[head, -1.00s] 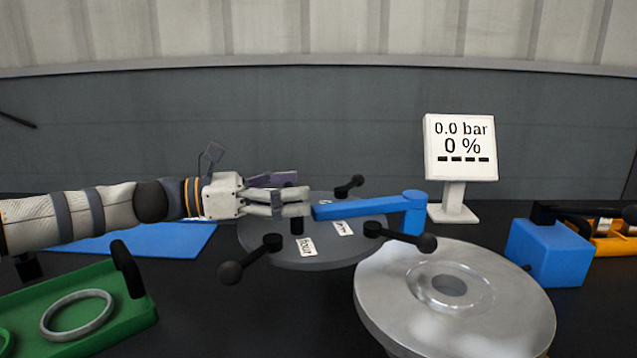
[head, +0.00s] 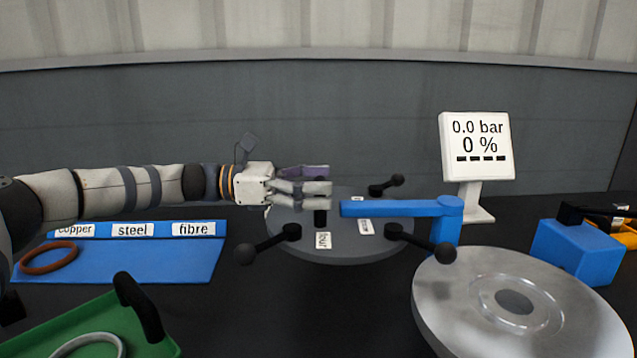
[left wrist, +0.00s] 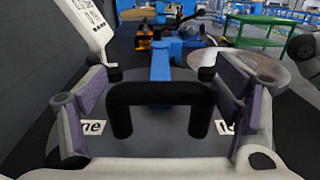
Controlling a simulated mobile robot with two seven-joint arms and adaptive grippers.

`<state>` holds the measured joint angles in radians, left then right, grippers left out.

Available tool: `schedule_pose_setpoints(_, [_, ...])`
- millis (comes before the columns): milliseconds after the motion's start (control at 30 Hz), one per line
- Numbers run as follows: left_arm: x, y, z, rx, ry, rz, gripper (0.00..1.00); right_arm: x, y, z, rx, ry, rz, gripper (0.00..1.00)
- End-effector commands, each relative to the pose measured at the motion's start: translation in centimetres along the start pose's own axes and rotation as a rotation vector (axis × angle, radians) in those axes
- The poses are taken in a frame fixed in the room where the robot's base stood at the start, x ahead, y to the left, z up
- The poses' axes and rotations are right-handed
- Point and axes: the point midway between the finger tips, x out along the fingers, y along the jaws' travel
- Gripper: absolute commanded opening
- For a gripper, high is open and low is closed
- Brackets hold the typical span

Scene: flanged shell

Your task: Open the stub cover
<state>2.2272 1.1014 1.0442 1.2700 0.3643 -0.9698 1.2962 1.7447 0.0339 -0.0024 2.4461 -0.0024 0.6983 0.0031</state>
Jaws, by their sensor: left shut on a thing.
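The stub cover (head: 375,246) is a dark grey round disc with small white labels. Black ball-ended levers (head: 392,185) stand around its rim, and a blue arm (head: 400,208) reaches over it from a post on the right. A black bar handle (left wrist: 160,92) rises from the cover and shows whole in the left wrist view. My left gripper (head: 325,196) is over the cover and shut on this handle, one finger at each end of the bar. In the head view the fingers partly hide the handle. My right gripper is not in view.
A silver flanged disc (head: 470,295) stands at front right. A white display (head: 478,147) reads 0.0 bar, 0 %. A blue block (head: 575,250) is farther right. At left are a blue mat (head: 180,260) with a copper-coloured ring (head: 48,258) and a green tray (head: 95,318) with a grey ring.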

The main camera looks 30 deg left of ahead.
Motion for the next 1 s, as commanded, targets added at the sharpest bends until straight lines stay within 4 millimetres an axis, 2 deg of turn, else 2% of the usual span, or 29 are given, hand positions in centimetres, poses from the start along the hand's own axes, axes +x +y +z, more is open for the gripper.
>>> schedule_pose_setpoints(533, [0.08, 0.05, -0.4, -0.001, 0.007, -0.006, 0.33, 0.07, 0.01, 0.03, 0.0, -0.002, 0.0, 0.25])
schedule_pose_setpoints(567, [0.08, 0.05, -0.4, -0.001, 0.008, -0.006, 0.85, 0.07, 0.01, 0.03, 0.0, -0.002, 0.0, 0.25])
schedule_pose_setpoints(633, [0.09, 0.05, -0.38, -0.001, 0.007, -0.006, 1.0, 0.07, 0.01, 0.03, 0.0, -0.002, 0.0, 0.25])
schedule_pose_setpoints(1000, [-0.11, 0.09, -0.12, 0.0, 0.003, -0.005, 1.0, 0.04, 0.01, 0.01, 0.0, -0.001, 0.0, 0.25])
